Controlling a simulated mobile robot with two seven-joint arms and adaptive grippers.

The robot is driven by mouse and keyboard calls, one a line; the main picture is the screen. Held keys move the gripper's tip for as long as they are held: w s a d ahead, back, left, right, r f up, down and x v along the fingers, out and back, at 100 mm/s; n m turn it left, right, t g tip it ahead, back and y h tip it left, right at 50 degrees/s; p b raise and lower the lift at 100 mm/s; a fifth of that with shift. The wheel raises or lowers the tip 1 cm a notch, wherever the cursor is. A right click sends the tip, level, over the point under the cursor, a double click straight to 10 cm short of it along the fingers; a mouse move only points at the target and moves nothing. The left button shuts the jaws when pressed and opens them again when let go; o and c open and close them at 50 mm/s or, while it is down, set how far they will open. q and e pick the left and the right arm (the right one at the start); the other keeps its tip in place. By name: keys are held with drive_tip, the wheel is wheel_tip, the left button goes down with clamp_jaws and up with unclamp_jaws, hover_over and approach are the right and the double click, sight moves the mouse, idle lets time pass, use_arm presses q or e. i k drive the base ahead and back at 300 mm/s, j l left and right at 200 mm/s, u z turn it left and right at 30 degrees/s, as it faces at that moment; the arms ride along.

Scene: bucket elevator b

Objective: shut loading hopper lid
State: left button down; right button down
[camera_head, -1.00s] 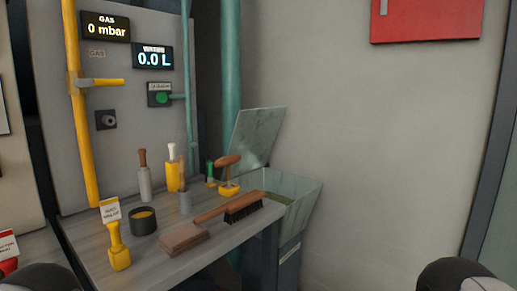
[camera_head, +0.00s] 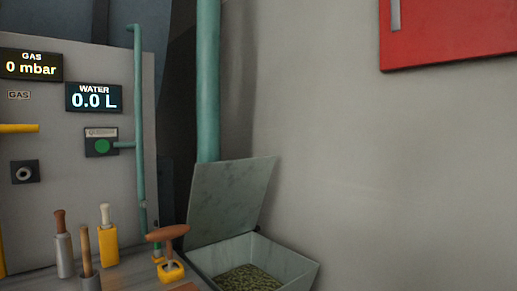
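The loading hopper (camera_head: 291,262) is a grey-green open box at the lower middle, with a heap of greenish pellets (camera_head: 248,279) inside. Its lid (camera_head: 232,200) is a flat grey-green panel, raised open along the hopper's back left edge and leaning slightly back. Neither of my grippers shows in the head view, so nothing of mine is seen touching the lid.
A bench (camera_head: 132,276) left of the hopper holds several handled tools, including a wooden-handled yellow tool (camera_head: 170,268) close to the hopper. A green vertical pipe (camera_head: 207,90) stands behind the lid. A bare wall is on the right, with a red box (camera_head: 450,32) high up.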

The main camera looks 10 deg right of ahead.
sight(226, 198)
drive_tip(key=i+l+u, duration=0.15)
drive_tip(key=l, duration=0.3)
drive_tip(key=i+l+u, duration=0.15)
drive_tip(key=l, duration=0.35)
drive_tip(key=i+l+u, duration=0.15)
drive_tip(key=l, duration=0.3)
